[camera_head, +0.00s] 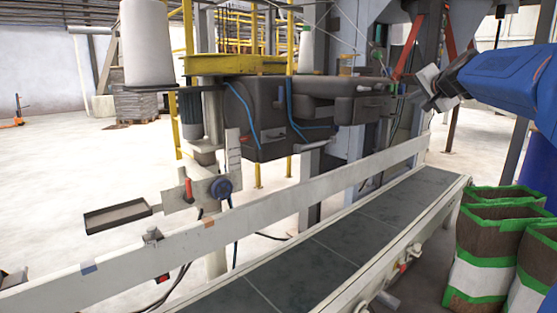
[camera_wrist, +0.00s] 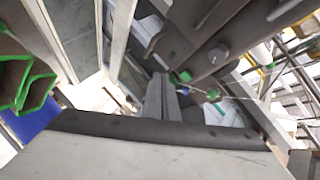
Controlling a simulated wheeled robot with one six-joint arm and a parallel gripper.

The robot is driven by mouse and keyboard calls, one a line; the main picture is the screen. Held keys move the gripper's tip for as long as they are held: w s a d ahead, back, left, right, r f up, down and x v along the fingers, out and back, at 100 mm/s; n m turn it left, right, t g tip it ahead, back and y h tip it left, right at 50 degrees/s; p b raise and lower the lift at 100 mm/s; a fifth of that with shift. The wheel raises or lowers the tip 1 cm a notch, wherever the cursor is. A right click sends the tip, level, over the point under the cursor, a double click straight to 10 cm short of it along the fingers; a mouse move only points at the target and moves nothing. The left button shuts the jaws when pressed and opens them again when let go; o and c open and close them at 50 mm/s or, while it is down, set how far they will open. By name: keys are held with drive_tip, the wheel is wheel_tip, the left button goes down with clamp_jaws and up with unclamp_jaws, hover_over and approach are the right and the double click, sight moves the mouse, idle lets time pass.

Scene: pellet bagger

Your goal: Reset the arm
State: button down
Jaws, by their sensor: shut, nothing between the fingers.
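My gripper (camera_head: 430,84) shows at the upper right of the head view, at the end of my blue arm. It is raised above the far right end of the conveyor, in front of the grey machine frame. In the wrist view my gripper's fingers (camera_wrist: 162,88) are together, with nothing seen between them. The gripper appears clear of the conveyor and the bags, but its exact gap to the machine frame cannot be told.
A conveyor (camera_head: 345,240) with a pale side rail (camera_head: 290,213) runs across the front. Open brown bags with green rims (camera_head: 483,250) stand at the right. A dark bagging machine (camera_head: 290,110) and yellow railing (camera_head: 232,65) are behind. Clear floor (camera_head: 60,170) lies at left.

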drive_tip(key=s+a+f+n+g+y, duration=0.1)
drive_tip(key=s+a+f+n+g, duration=0.15)
drive_tip(key=s+a+f, duration=0.65)
drive_tip(key=s+a+f+n+g+y, duration=0.15)
drive_tip(key=s+a+f+n, duration=0.25)
drive_tip(key=s+a+f, duration=0.6)
drive_tip(key=s+f+n+g+h, duration=0.1)
drive_tip(key=s+f+n+g, duration=0.1)
drive_tip(key=s+f, duration=0.8)
drive_tip(key=s+f+n+g, duration=0.3)
drive_tip(key=s+f, duration=0.7)
drive_tip(key=s, duration=0.7)
drive_tip(key=shift+s+d+f+g+h, duration=0.15)
drive_tip(key=shift+f+g+h, duration=0.15)
drive_tip(key=shift+f+h, duration=0.1)
